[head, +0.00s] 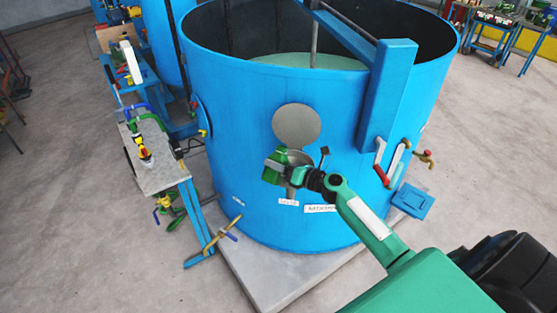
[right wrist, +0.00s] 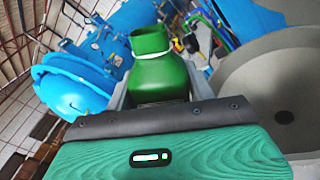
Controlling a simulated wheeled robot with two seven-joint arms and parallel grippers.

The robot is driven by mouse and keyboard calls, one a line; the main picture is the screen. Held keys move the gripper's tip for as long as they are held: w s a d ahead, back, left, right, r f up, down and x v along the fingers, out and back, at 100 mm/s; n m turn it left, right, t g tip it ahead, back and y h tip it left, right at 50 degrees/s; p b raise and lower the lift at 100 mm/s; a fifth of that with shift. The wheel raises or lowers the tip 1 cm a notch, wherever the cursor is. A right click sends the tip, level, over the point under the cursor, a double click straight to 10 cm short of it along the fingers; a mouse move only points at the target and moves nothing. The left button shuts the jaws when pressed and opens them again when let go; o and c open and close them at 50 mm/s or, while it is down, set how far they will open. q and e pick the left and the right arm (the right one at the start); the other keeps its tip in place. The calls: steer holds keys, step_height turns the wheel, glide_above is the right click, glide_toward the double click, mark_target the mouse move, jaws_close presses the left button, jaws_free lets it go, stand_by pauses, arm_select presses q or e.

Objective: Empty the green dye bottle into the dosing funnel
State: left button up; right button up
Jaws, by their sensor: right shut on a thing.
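The green dye bottle (right wrist: 158,78), with a pale band around its neck, is held between the fingers of my right gripper (right wrist: 160,92) in the right wrist view. Its mouth faces away from the palm; no stream of liquid shows. The grey dosing funnel (right wrist: 238,76) is beside the bottle at the right, apart from it, with a dark outlet hole. In the head view my right gripper (head: 276,165) is at the front of the blue tank, overlapping the funnel (head: 302,158). The bottle is hard to separate from the green hand there. My left gripper is not in view.
The big blue tank (head: 245,120) stands on a grey plinth, with a blue upright beam (head: 388,95) and valve handles at the right. A narrow bench (head: 165,175) with fittings stands at its left.

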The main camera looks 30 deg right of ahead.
steer(key=shift+a+m+p, duration=0.15)
steer(key=shift+m+p, duration=0.55)
steer(key=m, duration=0.2)
steer(key=f+m, duration=0.1)
steer(key=shift+s+a+f+m, duration=0.1)
steer(key=shift+s+a+m, duration=0.1)
steer(key=shift+a+m, duration=0.1)
steer(key=shift+f+m, duration=0.1)
steer(key=shift+m, duration=0.2)
steer(key=shift+d+f+m, duration=0.1)
steer(key=shift+f+m, duration=0.4)
steer(key=shift+m, duration=0.7)
steer(key=shift+f+m, duration=0.45)
steer(key=shift+m, duration=0.75)
steer(key=shift+w+d+r+m, duration=0.1)
steer(key=shift+r+m, duration=0.2)
steer(key=shift+m, duration=0.25)
steer(key=shift+w+d+r+m, duration=0.1)
steer(key=shift+r+m, duration=0.15)
steer(key=shift+m, duration=0.3)
steer(key=shift+d+r+m, duration=0.25)
steer(key=shift+r+m, duration=0.05)
steer(key=shift+m, duration=0.6)
steer(key=shift+w+d+r+m, duration=0.15)
steer(key=shift+r+m, duration=0.05)
steer(key=shift+m, duration=0.5)
stand_by(0.8)
